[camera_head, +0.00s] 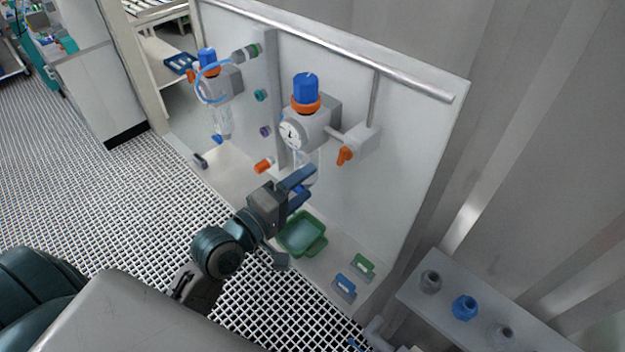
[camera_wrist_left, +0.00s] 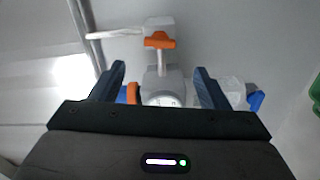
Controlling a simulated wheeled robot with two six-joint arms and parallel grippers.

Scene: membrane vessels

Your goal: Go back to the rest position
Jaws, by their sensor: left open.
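My left gripper (camera_head: 304,188) is open and empty in the head view, in front of the white panel and just below the right-hand vessel unit. That unit has a blue cap (camera_head: 306,88), an orange collar (camera_head: 306,107), a grey body with a round dial (camera_head: 292,134) and a clear bowl partly hidden by the gripper. In the left wrist view, the open fingers (camera_wrist_left: 160,72) frame the grey body (camera_wrist_left: 162,86), with an orange lever (camera_wrist_left: 160,43) beyond. Nothing is between the fingers. My right gripper is not in view.
A green tray (camera_head: 301,236) lies close below the gripper. A blue tag (camera_head: 344,288) and a green tag (camera_head: 363,267) lie on the panel's base. A second vessel unit (camera_head: 222,85) hangs at left. A grey shelf (camera_head: 470,335) with round fittings stands at lower right. Open grid floor (camera_head: 80,195) lies left.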

